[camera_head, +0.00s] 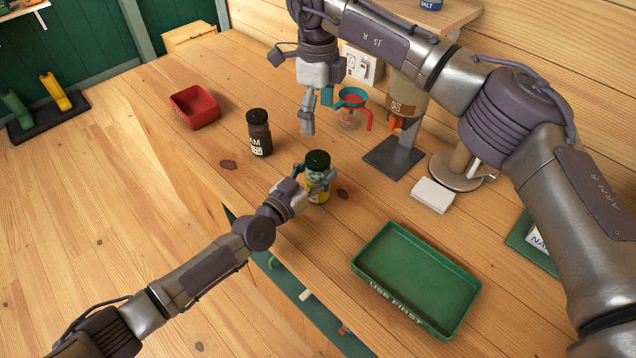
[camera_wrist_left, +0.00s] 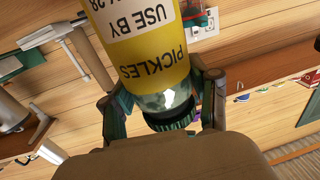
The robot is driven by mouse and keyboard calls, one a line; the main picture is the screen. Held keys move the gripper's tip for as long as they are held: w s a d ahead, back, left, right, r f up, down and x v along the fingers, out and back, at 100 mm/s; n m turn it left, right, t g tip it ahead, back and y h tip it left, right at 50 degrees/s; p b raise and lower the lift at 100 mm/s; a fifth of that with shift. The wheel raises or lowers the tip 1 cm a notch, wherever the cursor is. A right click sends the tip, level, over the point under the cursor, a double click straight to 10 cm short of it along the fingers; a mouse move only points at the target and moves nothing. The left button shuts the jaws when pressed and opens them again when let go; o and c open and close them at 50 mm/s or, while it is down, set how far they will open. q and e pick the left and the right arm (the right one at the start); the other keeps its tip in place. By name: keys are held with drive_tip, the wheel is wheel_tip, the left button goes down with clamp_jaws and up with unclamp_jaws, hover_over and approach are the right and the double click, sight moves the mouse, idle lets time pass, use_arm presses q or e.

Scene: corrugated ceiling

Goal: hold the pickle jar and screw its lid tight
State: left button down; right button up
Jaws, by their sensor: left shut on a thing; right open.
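The pickle jar (camera_head: 319,194) is upright at the middle of the wooden table, with a yellow label and a dark lid (camera_head: 317,160) on its mouth. My left gripper (camera_head: 313,177) is shut around the jar below the lid. In the left wrist view the jar (camera_wrist_left: 150,45) appears upside down, reading PICKLES, with its dark green ribbed lid (camera_wrist_left: 172,121) between the fingers. How tight the lid sits cannot be told. My right gripper (camera_head: 318,108) is open and empty, above and behind the jar, apart from the lid.
A dark jar (camera_head: 259,134) stands left of the pickle jar, with a red bin (camera_head: 195,107) beyond. A green tray (camera_head: 455,262) lies at front right. Table between the tray and pickle jar is clear.

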drive_tip(key=shift+r, duration=0.4)
use_arm(q)
drive_tip(key=shift+c, duration=1.1)
unclamp_jaws()
drive_tip(key=shift+s+a, duration=0.1)
drive_tip(key=v, duration=1.1)
drive_tip(key=shift+s+a, duration=0.25)
drive_tip(key=shift+s, duration=0.05)
